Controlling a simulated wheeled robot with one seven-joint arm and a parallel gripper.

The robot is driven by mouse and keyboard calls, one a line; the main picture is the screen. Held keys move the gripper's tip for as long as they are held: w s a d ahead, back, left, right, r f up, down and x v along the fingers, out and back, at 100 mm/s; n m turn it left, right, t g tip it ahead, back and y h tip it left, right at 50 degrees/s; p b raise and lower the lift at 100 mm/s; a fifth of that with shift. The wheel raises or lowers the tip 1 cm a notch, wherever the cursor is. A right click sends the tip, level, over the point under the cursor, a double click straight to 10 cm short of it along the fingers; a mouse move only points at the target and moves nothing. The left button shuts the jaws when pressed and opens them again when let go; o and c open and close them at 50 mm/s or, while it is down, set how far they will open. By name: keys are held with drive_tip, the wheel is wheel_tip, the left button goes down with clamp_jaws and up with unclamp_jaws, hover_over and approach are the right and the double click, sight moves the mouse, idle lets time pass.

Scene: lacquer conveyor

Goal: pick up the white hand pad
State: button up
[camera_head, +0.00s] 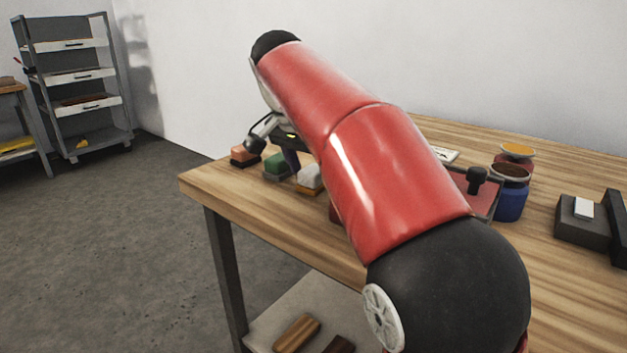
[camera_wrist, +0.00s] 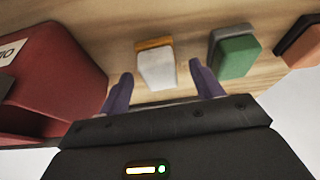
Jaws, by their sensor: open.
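The white hand pad (camera_wrist: 158,69), a pale block with an orange-brown layer along one side, sits on the wooden table. In the wrist view it lies between and just beyond the fingertips of my gripper (camera_wrist: 162,80). The fingers are apart with nothing between them that I can see held. In the head view the white hand pad (camera_head: 309,177) stands near the table's left front edge, just left of my red arm. My gripper's finger shows dark there, partly hidden behind the arm, close to the pads.
A green pad (camera_wrist: 234,53) and an orange-and-dark pad (camera_wrist: 298,42) stand to the right in the wrist view. A dark red box (camera_wrist: 52,60) stands to the left. Blue jar (camera_head: 511,192) and grey block (camera_head: 581,222) are farther right on the table (camera_head: 450,135).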

drive_tip(key=shift+c, duration=0.4)
drive_tip(key=c, duration=1)
drive_tip(key=shift+r, duration=0.15)
